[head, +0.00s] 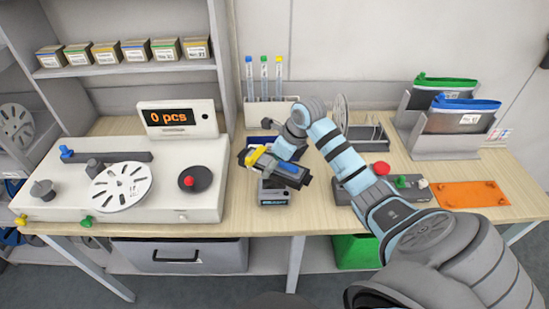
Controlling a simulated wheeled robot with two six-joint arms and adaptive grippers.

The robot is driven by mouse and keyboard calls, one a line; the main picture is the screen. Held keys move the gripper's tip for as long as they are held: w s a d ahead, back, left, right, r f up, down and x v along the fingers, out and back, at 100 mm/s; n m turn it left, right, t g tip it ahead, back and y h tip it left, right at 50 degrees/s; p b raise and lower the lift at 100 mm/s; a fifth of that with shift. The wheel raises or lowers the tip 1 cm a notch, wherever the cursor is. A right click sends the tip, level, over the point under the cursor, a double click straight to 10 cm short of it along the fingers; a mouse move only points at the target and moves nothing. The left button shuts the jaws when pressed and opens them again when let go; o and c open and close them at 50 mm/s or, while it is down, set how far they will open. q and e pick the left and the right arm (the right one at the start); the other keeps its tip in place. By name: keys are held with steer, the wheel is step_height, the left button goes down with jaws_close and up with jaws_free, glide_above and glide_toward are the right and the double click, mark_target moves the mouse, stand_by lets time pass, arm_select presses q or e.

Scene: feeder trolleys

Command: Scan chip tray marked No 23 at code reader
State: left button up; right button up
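My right gripper (262,160) is a dark shape with blue parts and a yellow piece at its left end. It hangs over a small grey device with a dark label, likely the code reader (274,195), and hides its upper part. I cannot tell whether the yellow piece is part of the gripper or something held, nor whether the fingers are open. Several small boxes with coloured stripes, likely chip trays (107,53), stand in a row on the upper left shelf. Their numbers are too small to read surely. My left gripper is not in view.
A white counting machine (130,185) with a "0 pcs" display (177,117) fills the left of the table. Tubes (264,80) in a rack stand behind the gripper. A button box (379,187), orange mat (472,194) and pouch holders (455,135) are at the right.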

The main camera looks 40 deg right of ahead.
steer(key=shift+w+d+f, duration=0.3)
steer(key=shift+w+d, duration=0.1)
steer(key=shift+w, duration=0.2)
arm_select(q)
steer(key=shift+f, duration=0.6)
arm_select(e)
steer(key=shift+s+r, duration=0.15)
steer(key=s+a+r+p, duration=0.2)
steer(key=p, duration=0.1)
steer(key=shift+s+a, duration=0.1)
steer(key=shift+s, duration=0.2)
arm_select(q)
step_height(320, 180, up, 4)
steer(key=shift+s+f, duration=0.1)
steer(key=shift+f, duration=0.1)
arm_select(e)
steer(key=s+a, duration=0.1)
steer(key=s+r, duration=0.1)
steer(key=s+a+r, duration=0.1)
steer(key=shift+s+a, duration=0.35)
